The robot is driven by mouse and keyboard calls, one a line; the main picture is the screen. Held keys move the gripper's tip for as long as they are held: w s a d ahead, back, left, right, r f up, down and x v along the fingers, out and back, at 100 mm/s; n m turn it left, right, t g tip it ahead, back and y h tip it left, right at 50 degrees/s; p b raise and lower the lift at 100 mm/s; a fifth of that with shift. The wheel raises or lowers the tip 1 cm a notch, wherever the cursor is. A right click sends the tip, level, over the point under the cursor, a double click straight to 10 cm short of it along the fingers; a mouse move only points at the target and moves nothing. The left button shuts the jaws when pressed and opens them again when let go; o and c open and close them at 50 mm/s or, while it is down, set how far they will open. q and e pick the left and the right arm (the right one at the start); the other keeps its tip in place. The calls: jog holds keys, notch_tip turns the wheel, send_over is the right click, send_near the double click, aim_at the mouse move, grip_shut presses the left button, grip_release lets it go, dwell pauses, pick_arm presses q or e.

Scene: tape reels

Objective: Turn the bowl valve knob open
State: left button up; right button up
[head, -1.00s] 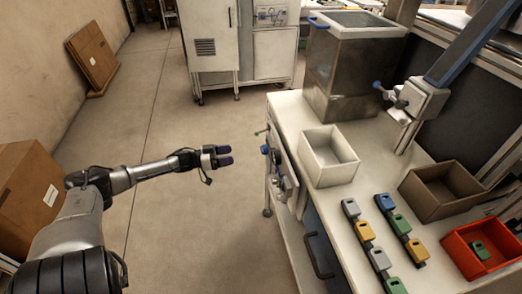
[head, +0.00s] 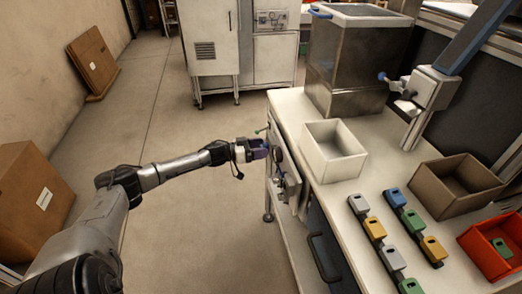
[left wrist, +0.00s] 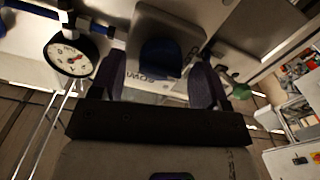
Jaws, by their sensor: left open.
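The blue valve knob (left wrist: 158,57) is on the side panel of the workbench, in the left wrist view. A partly covered label beside it appears upside down and seems to read BOWL. My left gripper (head: 260,148) is open at the bench's left side, its purple fingers on either side of the blue knob in the wrist view. I cannot tell whether they touch it. In the head view the gripper largely hides the knob. My right gripper is in neither view.
A round gauge (left wrist: 71,55) and a green knob (left wrist: 240,91) flank the blue knob. The bench top carries a white bin (head: 334,165), a brown bin (head: 425,190), a red bin (head: 480,258) and a metal tank (head: 345,75).

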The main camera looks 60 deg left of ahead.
pick_arm(q)
jog(key=shift+w, duration=0.25)
jog(key=shift+c, duration=0.3)
